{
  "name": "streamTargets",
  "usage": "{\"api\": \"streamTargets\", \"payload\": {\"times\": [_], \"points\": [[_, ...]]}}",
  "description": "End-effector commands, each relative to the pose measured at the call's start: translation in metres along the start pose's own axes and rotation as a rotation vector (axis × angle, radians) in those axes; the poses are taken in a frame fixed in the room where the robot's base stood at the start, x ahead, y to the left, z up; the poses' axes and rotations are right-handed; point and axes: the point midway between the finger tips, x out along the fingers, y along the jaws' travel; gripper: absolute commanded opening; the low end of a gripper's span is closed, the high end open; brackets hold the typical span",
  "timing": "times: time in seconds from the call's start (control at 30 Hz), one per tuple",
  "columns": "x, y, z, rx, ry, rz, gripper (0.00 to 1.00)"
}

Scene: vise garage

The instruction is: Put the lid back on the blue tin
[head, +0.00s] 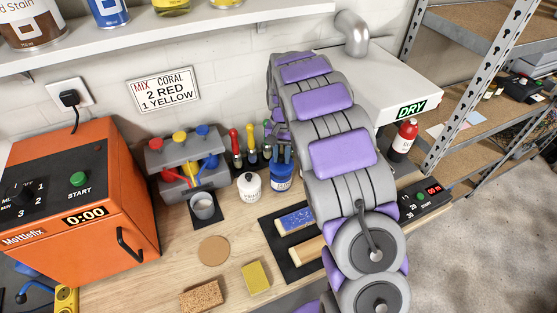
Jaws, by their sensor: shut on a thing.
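The blue tin (281,184) stands upright on the wooden bench, left of my arm, with a pale label on its front. My gripper (282,154) shows as small dark blue parts directly above the tin, partly hidden by my arm. It is shut on the tin's lid, at the tin's top. The lid is too small and covered to make out clearly, and I cannot tell whether it is seated flat on the rim.
A grey cup (203,206), a colour dispenser (186,160) and an orange mixer (75,205) stand farther left. A dark mat (291,258) with a blue block lies in front. A sponge (256,277) lies nearer.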

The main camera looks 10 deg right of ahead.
Motion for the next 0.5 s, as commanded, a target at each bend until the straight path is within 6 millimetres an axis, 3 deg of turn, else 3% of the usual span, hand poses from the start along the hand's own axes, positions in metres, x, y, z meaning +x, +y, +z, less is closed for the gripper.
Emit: {"api": "streamTargets", "payload": {"times": [0.17,0.5], "points": [[-0.005,-0.007,-0.015,0.145,-0.005,-0.023,0.00],[-0.001,-0.025,-0.014,0.217,-0.011,-0.023,0.00]]}}
